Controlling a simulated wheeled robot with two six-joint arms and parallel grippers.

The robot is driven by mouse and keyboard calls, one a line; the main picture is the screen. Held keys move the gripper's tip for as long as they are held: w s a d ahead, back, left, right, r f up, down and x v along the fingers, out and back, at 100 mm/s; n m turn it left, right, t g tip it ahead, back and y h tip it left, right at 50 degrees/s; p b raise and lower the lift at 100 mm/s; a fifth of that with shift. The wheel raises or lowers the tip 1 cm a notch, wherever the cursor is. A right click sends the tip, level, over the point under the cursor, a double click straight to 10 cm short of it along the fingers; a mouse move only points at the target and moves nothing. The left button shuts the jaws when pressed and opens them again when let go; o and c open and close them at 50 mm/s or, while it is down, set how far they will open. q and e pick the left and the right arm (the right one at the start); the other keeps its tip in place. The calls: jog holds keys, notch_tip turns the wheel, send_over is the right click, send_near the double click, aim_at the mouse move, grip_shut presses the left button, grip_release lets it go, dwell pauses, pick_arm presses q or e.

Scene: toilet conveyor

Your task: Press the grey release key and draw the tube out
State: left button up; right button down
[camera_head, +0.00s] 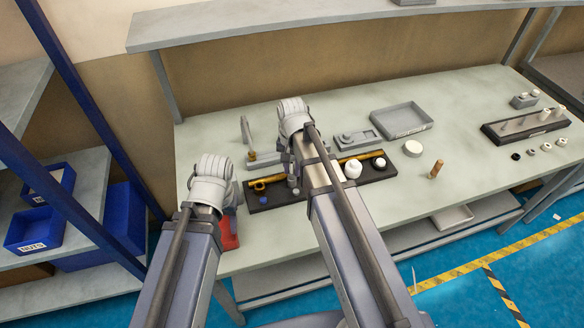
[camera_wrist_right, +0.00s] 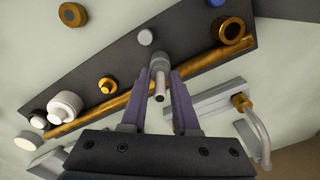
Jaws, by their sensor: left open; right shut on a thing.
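My right gripper (camera_wrist_right: 161,77) is shut on a small grey cylindrical piece (camera_wrist_right: 158,60) with a thin stem, above the dark board. In the head view my right gripper (camera_head: 293,172) is over the board's left part, partly hidden by my arm. A pale curved tube (camera_wrist_right: 257,132) rises from a brass fitting (camera_wrist_right: 241,102) on a grey bar-shaped block (camera_wrist_right: 205,103), beside the right gripper. The tube also shows upright in the head view (camera_head: 246,130). I cannot tell which part is the grey release key. My left gripper (camera_head: 232,197) is open at the table's left edge, its fingers mostly hidden.
The dark board (camera_wrist_right: 190,22) carries a long brass pipe (camera_wrist_right: 122,100), white round parts and a blue cap (camera_wrist_right: 216,2). A grey tray (camera_head: 402,120) and a rack of pegs (camera_head: 525,125) stand to the right. The front right of the table is mostly clear.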

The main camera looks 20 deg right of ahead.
aim_at(292, 163)
jog(key=shift+r+p, duration=0.75)
dwell(0.8)
jog(key=shift+r+p, duration=1.85)
jog(key=shift+r, duration=0.05)
jog(key=shift+f, duration=0.1)
